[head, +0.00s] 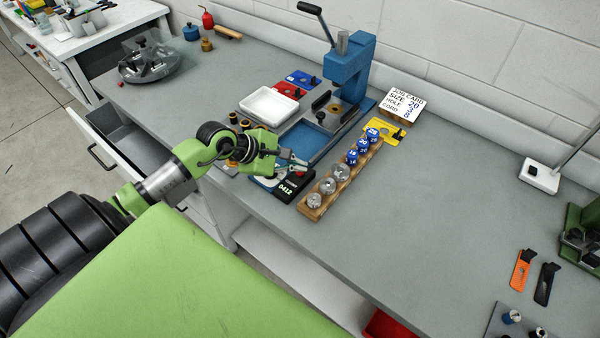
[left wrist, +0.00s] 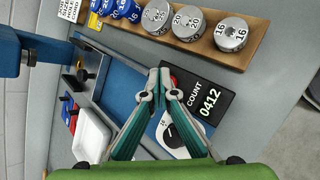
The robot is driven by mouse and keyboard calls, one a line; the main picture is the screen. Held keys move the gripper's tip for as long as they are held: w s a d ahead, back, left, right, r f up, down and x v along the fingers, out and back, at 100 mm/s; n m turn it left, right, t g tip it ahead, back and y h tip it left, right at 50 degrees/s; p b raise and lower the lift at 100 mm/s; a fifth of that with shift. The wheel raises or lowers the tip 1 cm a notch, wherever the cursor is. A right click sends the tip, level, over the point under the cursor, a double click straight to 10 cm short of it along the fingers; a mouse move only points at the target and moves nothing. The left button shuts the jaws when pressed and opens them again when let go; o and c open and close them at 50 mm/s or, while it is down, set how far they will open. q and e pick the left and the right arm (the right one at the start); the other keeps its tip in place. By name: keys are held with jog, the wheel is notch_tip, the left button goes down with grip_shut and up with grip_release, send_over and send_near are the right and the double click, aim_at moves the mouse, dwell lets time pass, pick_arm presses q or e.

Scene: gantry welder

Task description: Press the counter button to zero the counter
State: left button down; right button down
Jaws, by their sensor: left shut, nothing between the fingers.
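The counter (head: 294,188) is a black block on the bench front, reading 0412. In the left wrist view the counter (left wrist: 208,98) is right of my fingertips, its face reading "COUNT 0412". A small red spot beside the fingertips, likely the counter button (left wrist: 173,82), is partly hidden by a finger. My left gripper (head: 298,163) is shut and empty, with its fingertips over the counter's far end. It also shows in the left wrist view (left wrist: 160,80), its teal fingers meeting at the tips. I cannot tell whether they touch the button. My right gripper is out of view.
A blue press (head: 349,70) stands behind the counter. A wooden rack (head: 312,208) with blue and steel bushings lies close on the right. A white tray (head: 268,104) is at the left. A white dial (left wrist: 174,134) is beside the counter.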

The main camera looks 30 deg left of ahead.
aim_at(298, 173)
pick_arm(q)
jog(key=shift+f+b, duration=0.5)
dwell(0.8)
jog(key=shift+r, duration=0.1)
jog(key=shift+r+p, duration=0.5)
jog(key=shift+r, duration=0.35)
jog(key=shift+r, duration=0.1)
jog(key=shift+r+p, duration=1.45)
jog(key=shift+r, duration=1)
